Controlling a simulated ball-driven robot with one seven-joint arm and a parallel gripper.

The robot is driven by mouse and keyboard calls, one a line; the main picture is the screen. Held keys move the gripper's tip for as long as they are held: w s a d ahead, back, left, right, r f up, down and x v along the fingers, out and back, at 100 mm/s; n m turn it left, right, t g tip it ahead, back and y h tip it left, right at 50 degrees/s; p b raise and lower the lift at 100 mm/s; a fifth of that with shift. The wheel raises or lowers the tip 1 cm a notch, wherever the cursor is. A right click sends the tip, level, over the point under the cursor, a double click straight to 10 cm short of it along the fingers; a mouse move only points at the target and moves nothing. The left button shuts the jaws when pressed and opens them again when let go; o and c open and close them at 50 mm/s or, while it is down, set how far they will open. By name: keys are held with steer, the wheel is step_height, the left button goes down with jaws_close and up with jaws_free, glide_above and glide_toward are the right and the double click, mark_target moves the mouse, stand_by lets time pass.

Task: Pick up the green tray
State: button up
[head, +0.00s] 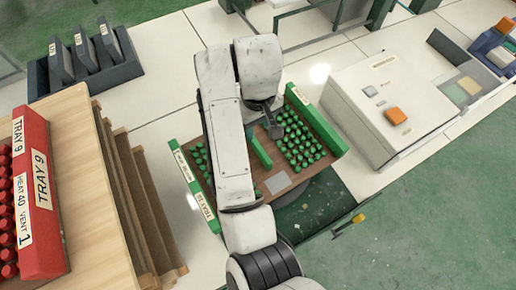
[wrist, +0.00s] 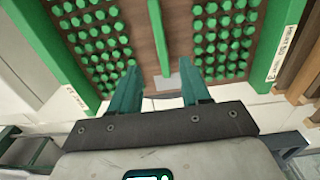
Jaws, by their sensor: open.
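The green tray (head: 325,131) has green end walls with white labels, a brown floor, and rows of green pegs on both sides of a raised green middle bar (head: 261,151). It stands beneath my arm, which hides part of it in the head view. In the wrist view the tray's end wall (wrist: 53,45) and middle bar (wrist: 158,35) show above my gripper. My gripper (wrist: 159,66) is open and empty, its teal fingers apart on either side of the bar's line. I cannot tell how far above the bar they are.
A red tray (head: 41,190) with red pegs sits on a wooden stand (head: 95,190) at left. A dark rack (head: 88,72) stands at back left. A white control box (head: 375,100) with an orange button is to the right. Green floor is open at lower right.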

mark_target(258, 145)
step_height(258, 145, down, 5)
steer(key=b, duration=0.2)
steer(key=shift+f+b, duration=0.1)
steer(key=shift+b, duration=0.2)
steer(key=shift+s+f+p, duration=0.15)
steer(key=shift+f+p, duration=0.45)
steer(key=shift+f, duration=2.15)
jaws_close()
steer(key=shift+a+r, duration=0.1)
